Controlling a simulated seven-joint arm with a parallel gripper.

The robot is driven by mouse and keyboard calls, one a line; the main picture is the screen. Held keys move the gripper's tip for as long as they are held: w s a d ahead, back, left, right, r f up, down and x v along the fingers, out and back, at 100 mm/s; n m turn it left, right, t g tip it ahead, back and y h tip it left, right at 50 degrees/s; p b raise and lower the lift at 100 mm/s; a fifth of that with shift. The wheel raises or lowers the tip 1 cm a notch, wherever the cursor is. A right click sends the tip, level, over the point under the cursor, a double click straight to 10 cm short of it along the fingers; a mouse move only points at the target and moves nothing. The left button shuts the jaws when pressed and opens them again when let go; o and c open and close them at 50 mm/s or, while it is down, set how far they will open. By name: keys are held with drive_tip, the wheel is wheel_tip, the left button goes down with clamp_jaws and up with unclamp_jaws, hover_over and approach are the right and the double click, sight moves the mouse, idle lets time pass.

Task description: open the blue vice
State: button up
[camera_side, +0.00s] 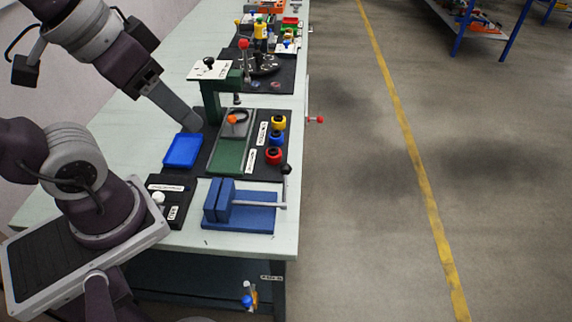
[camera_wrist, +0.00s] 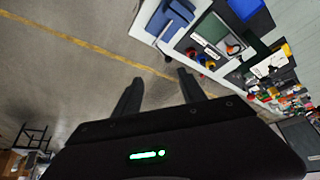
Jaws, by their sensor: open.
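A grey bar runs right from the jaws to a handle with a black knob (camera_side: 286,169). The vice also shows at the top of the wrist view (camera_wrist: 172,18). My gripper (camera_side: 194,124) is up and behind the vice, near the blue tray and green press, apart from the vice. In the wrist view my gripper's two fingers (camera_wrist: 158,88) are spread with nothing between them.
A blue tray (camera_side: 183,150) lies behind the vice. A green press (camera_side: 211,104) with a white-topped head stands behind. Further back are more tools and bins. Open floor lies right of the bench.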

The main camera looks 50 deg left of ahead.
drive_tip(key=w+n+g, duration=0.2)
drive_tip(key=w, duration=0.5)
drive_tip(key=n+g+h, duration=0.3)
drive_tip(key=n+g, duration=0.4)
drive_tip(key=n, duration=0.1)
hover_over(286, 164)
drive_tip(key=w, duration=0.1)
wheel_tip(286, 164, down, 22)
drive_tip(key=shift+n, duration=0.4)
drive_tip(key=x, duration=0.2)
drive_tip(key=a+x, duration=0.1)
drive_tip(key=x, duration=0.5)
drive_tip(key=shift+w+a+f, duration=0.1)
drive_tip(key=shift+w+f, duration=0.15)
drive_tip(key=shift+f, duration=0.25)
drive_tip(key=shift+s+f, duration=0.1)
drive_tip(key=shift+f, duration=0.2)
drive_tip(key=shift+c, duration=0.5)
clamp_jaws()
